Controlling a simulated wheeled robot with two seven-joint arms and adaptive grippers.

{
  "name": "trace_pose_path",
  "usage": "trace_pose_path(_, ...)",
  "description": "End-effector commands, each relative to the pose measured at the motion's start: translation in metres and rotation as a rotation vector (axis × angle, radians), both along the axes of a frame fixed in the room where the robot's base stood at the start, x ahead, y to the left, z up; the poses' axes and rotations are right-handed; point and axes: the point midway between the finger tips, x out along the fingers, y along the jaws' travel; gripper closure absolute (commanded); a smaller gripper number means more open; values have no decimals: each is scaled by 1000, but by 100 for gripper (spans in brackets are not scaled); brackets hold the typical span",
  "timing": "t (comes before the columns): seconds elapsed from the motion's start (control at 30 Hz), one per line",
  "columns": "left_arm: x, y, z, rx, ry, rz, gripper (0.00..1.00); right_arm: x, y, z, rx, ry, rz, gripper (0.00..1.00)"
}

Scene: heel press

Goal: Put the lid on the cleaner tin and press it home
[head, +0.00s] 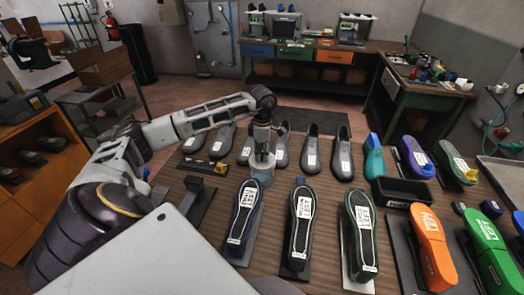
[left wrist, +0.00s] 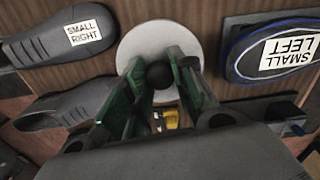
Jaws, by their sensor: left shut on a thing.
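My left gripper (head: 262,150) points down over the cleaner tin (head: 262,176), a short pale blue round tin on the wooden table behind the upturned soles. In the left wrist view its green fingers (left wrist: 160,78) are shut on the dark round knob of the lid (left wrist: 135,48), a pale grey disc. In the head view the lid (head: 260,160) is at the top of the tin; whether it is fully seated cannot be told. The lid hides the tin in the wrist view. My right gripper is not in view.
Several grey shoes (head: 311,150) stand in a row behind the tin. A blue-rimmed sole marked left (head: 245,212) is close in front. A black tray (head: 402,192) and coloured shoe forms (head: 432,248) are to the right. A dark stand (head: 192,200) is at the left.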

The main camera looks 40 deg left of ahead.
Motion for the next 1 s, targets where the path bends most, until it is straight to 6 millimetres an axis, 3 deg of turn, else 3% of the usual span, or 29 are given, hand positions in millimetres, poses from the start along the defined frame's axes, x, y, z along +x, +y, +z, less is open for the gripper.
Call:
trace_pose_path(0.37, 0, 0, -3, 0, 0, 0, 88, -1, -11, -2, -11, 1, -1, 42)
trace_pose_path(1.0, 0, 0, -35, -1, 1, -1, 88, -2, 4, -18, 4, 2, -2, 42)
